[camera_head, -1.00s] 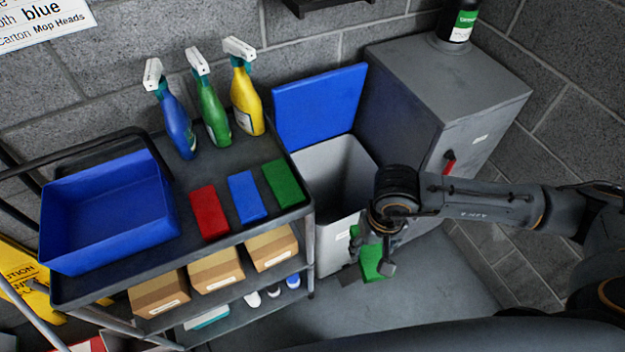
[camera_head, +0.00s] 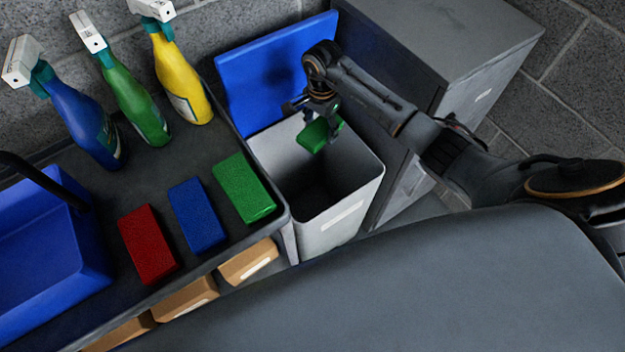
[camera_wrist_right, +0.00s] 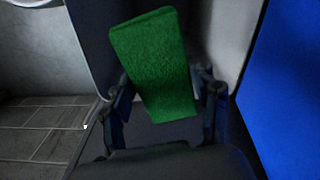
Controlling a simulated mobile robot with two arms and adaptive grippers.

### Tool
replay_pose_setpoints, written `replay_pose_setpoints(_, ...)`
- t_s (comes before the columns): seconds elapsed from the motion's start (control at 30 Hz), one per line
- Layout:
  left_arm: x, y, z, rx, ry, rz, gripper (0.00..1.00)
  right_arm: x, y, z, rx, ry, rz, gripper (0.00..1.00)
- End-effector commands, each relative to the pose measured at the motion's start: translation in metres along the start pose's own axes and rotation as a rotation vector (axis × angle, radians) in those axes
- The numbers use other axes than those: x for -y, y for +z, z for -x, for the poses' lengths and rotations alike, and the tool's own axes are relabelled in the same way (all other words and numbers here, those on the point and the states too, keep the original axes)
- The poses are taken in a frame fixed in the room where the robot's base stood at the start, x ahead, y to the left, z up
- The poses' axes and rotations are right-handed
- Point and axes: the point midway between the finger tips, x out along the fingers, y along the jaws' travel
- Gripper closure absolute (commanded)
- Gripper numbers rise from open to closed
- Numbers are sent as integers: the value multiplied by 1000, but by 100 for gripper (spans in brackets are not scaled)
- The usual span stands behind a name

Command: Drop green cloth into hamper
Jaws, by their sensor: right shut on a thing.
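My right gripper (camera_head: 318,114) is shut on a green cloth (camera_head: 314,136), a thick pad-like piece. It holds the cloth over the open top of the light grey hamper (camera_head: 340,215), near its back part. The hamper's blue lid (camera_head: 262,75) stands raised behind it. In the right wrist view the green cloth (camera_wrist_right: 157,62) sits between the two fingers (camera_wrist_right: 165,98), with the blue lid (camera_wrist_right: 285,85) at right. The bottom of the hamper is dark. My left gripper is not in view.
On the cart at left lie a red pad (camera_head: 148,243), a blue pad (camera_head: 196,214) and another green pad (camera_head: 243,189). Blue, green and yellow spray bottles (camera_head: 180,75) stand behind them. A blue bin (camera_head: 45,265) is at far left. A grey cabinet (camera_head: 440,50) stands right of the hamper.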

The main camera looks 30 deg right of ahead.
Motion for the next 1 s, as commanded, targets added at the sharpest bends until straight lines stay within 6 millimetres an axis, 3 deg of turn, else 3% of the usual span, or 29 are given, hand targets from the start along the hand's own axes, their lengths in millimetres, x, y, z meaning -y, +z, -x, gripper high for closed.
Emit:
replay_pose_setpoints(0.2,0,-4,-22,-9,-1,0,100,0,2,-30,2,0,3,65)
replay_pose_setpoints(0.4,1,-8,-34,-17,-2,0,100,0,1,-48,2,-1,4,65)
replay_pose_setpoints(0.83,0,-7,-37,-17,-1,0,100,0,0,-52,-1,-1,6,65)
replay_pose_setpoints(0.87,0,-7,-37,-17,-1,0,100,0,0,-52,-1,-1,6,34)
replay_pose_setpoints(0.97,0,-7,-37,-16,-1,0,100,0,0,-52,-1,-1,6,13)
replay_pose_setpoints(1.0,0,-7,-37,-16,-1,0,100,0,0,-52,-1,-1,6,13)
